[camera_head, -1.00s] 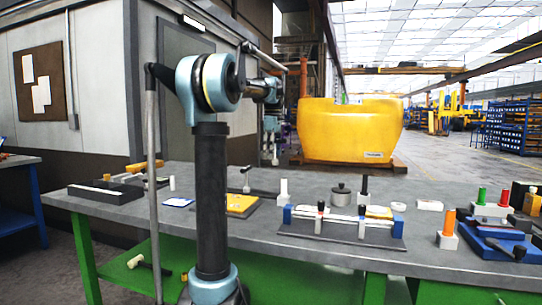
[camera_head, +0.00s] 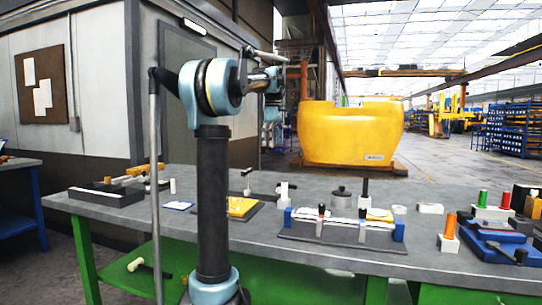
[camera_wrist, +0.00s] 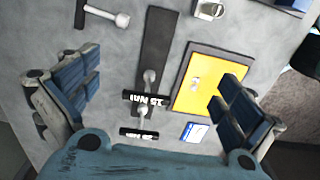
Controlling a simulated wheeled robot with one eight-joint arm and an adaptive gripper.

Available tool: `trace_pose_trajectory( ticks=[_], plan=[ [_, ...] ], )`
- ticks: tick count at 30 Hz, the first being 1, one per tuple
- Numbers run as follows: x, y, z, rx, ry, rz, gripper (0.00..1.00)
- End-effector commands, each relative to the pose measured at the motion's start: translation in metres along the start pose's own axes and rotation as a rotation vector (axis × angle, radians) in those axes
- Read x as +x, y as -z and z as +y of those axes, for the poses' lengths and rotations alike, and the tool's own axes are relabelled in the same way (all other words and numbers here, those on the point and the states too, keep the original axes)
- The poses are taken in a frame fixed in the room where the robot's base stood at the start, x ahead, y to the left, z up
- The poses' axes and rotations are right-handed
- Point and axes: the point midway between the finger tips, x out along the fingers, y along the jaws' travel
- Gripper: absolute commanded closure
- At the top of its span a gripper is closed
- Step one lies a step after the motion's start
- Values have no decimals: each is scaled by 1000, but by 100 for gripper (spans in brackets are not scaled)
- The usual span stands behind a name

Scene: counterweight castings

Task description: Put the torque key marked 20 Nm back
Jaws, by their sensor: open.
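In the wrist view, a dark rack strip (camera_wrist: 157,40) lies on the grey bench. Two T-handled torque keys stand on it: one key (camera_wrist: 146,98) has a black handle that reads 15 NM. The other key (camera_wrist: 139,133) has a smaller label that I cannot read for sure. Another T-shaped key (camera_wrist: 105,15) lies apart at upper left, black crossbar and pale shank, its mark not visible. No 20 Nm mark is legible. My gripper (camera_wrist: 158,75) is open and empty above the strip, fingers either side of it.
A yellow plate in a dark frame (camera_wrist: 197,82) and a blue-white card (camera_wrist: 194,132) lie right of the strip. In the head view, a fixture (camera_head: 340,233) and several coloured-handled tools stand to the right on the bench (camera_head: 340,265). A dark tray (camera_head: 107,196) sits at left.

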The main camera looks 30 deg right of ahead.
Motion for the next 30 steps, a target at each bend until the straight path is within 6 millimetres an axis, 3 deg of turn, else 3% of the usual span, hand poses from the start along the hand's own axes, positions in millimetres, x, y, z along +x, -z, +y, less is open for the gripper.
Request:
trace_pose_trajectory(
  ticks=[6, 12, 30],
  plan=[
    [-39, 1, 1, 0, 0, 0, 0],
    [-61, 1, 1, 0, 0, -1, 0],
    [-69, 1, 1, 0, 0, -1, 0]
  ],
)
